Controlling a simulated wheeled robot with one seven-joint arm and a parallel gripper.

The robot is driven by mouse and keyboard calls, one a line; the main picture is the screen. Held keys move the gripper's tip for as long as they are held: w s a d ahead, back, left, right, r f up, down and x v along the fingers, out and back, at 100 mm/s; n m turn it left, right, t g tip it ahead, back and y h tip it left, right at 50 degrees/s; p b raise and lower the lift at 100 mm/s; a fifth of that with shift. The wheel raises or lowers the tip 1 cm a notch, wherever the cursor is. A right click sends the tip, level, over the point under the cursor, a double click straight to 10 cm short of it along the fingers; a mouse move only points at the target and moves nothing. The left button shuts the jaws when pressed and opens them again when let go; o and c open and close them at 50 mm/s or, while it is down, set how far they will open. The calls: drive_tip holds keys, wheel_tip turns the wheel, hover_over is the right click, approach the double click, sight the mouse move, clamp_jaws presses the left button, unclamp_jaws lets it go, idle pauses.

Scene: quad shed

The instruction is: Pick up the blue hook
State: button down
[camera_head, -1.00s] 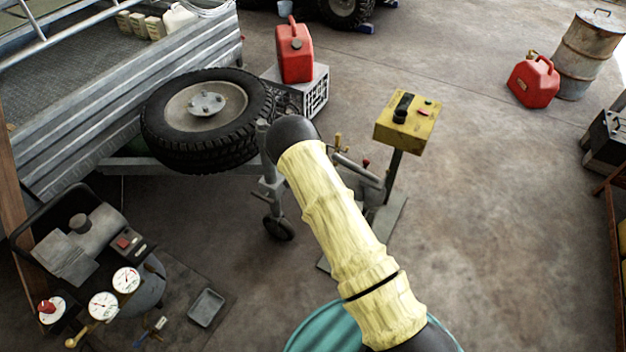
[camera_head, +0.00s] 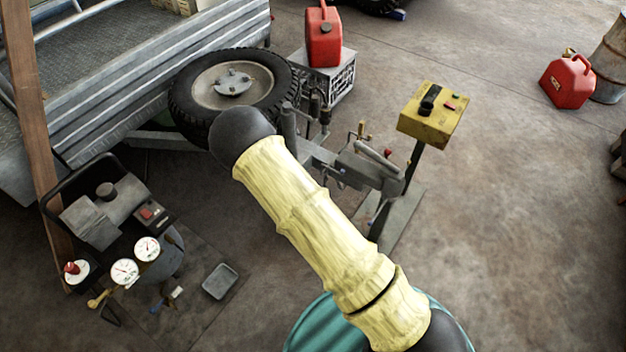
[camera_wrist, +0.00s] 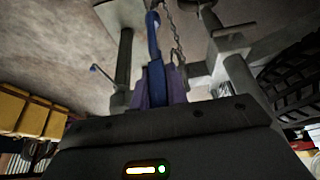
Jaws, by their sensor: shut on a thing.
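The blue hook (camera_wrist: 153,42) shows in the wrist view, standing upright in the middle with its curved end at the top. My gripper (camera_wrist: 160,88) is shut on the lower part of the blue hook, between purple-toned finger pads. In the head view my own arm covers the middle, and neither my gripper nor the hook can be made out there.
Grey metal posts (camera_wrist: 123,65) and a chain (camera_wrist: 172,28) are close to my gripper. The head view shows a trailer tyre (camera_head: 182,108), a yellow control box (camera_head: 432,115), a red can (camera_head: 323,40) on a crate, and a compressor with gauges (camera_head: 124,271).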

drive_tip(key=shift+s+a, duration=0.15)
idle(0.5)
drive_tip(key=w+d+f+m+g+b, duration=0.1)
drive_tip(key=d+f+m+b, duration=0.1)
drive_tip(key=d+m, duration=0.3)
drive_tip(key=w+d+f+m+g+h+b, duration=0.1)
drive_tip(key=d+f+m+g+b, duration=0.1)
drive_tip(key=d+m+b, duration=0.2)
drive_tip(key=w+d+f+m+g+b, duration=0.1)
drive_tip(key=d+f+m+g+b, duration=0.1)
drive_tip(key=d+m, duration=0.4)
drive_tip(key=d+f, duration=0.1)
drive_tip(key=d, duration=0.2)
drive_tip(key=shift+w+d+h+b, duration=0.25)
drive_tip(key=shift+h+b, duration=0.05)
drive_tip(key=shift+b, duration=0.1)
drive_tip(key=shift+f, duration=0.15)
drive_tip(key=s+d+f, duration=0.2)
drive_tip(key=s+d, duration=0.1)
drive_tip(key=d, duration=0.4)
drive_tip(key=shift+d+f+b, duration=0.2)
drive_tip(key=shift+f+b, duration=0.05)
drive_tip(key=shift+b, duration=0.15)
idle(1.3)
